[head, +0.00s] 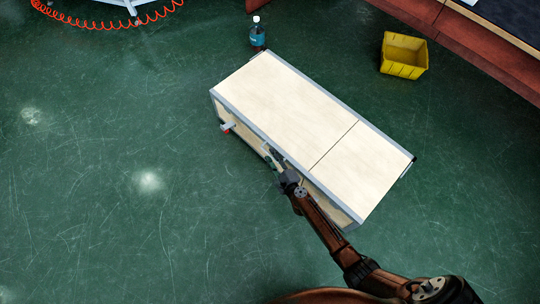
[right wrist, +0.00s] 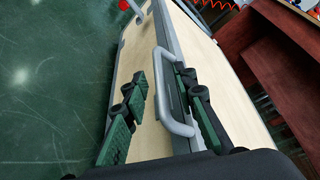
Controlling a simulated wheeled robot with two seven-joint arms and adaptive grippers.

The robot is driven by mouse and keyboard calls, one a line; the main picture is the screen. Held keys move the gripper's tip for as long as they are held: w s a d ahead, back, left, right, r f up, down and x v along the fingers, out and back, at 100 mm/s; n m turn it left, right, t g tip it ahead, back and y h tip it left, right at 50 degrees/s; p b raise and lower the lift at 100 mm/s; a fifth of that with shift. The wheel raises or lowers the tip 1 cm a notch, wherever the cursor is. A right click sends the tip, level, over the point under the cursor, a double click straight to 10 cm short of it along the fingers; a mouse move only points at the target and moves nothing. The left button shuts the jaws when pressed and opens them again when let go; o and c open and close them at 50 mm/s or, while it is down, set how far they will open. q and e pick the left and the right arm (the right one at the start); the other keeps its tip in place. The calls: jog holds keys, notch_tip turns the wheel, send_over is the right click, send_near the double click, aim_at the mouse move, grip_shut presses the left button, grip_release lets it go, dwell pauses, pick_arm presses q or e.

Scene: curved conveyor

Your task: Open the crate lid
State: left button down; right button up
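The crate (head: 300,105) is a long pale wooden box with grey metal edges, standing on the floor. Its lid (head: 285,95) lies flat and looks closed, with a dark seam across it. My right gripper (head: 272,160) is at the crate's near long side. In the right wrist view, a grey bar handle (right wrist: 170,95) on the crate's side lies between the two green-padded fingers (right wrist: 165,108). The fingers are apart, with the handle closer to the right one; I cannot tell whether that finger touches it. My left gripper is out of view.
A red-tipped grey part (head: 228,127) sticks out from the crate's near side. A bottle (head: 257,36) stands at the crate's far corner. A yellow bin (head: 404,56) is on the floor near a reddish-brown bench (head: 480,50). The green floor at left is clear.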

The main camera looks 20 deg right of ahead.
jog(key=shift+w, duration=0.3)
jog(key=shift+c, duration=0.6)
grip_shut()
